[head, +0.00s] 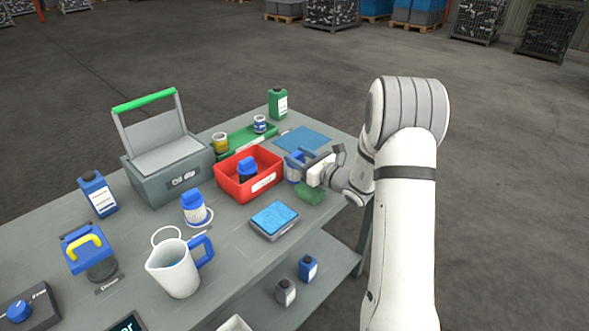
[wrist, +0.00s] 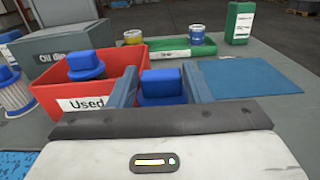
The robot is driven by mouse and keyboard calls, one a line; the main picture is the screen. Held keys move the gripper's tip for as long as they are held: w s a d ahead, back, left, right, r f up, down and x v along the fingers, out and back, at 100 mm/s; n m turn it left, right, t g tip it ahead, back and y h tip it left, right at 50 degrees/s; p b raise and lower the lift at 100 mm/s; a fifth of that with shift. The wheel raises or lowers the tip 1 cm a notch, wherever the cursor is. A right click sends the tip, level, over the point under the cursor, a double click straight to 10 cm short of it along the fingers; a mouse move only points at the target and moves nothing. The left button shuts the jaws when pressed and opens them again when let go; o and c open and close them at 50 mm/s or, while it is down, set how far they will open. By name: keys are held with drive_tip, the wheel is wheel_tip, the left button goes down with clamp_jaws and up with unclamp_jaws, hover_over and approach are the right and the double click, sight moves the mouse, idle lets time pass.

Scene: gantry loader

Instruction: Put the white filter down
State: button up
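My gripper (wrist: 160,82) has one finger on each side of a filter with a blue cap (wrist: 163,87), and both fingers look pressed against it. In the head view this filter (head: 293,172) is upright just right of the red bin, partly covered by my gripper (head: 300,163). Its pale body is mostly hidden, and I cannot tell whether its base touches the bench. Another white filter with a blue cap (head: 194,210) stands on the bench left of the bin. A third blue-capped filter (wrist: 86,66) is inside the red bin marked "Used" (wrist: 55,95).
A blue mat (wrist: 255,75) lies flat and empty on the bench behind my gripper. A green tray (head: 240,142) holds two cans. A blue-topped tray (head: 273,220), a green cloth (head: 310,191), a white jug (head: 173,270) and a grey oil box (head: 170,182) stand nearby.

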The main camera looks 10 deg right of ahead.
clamp_jaws()
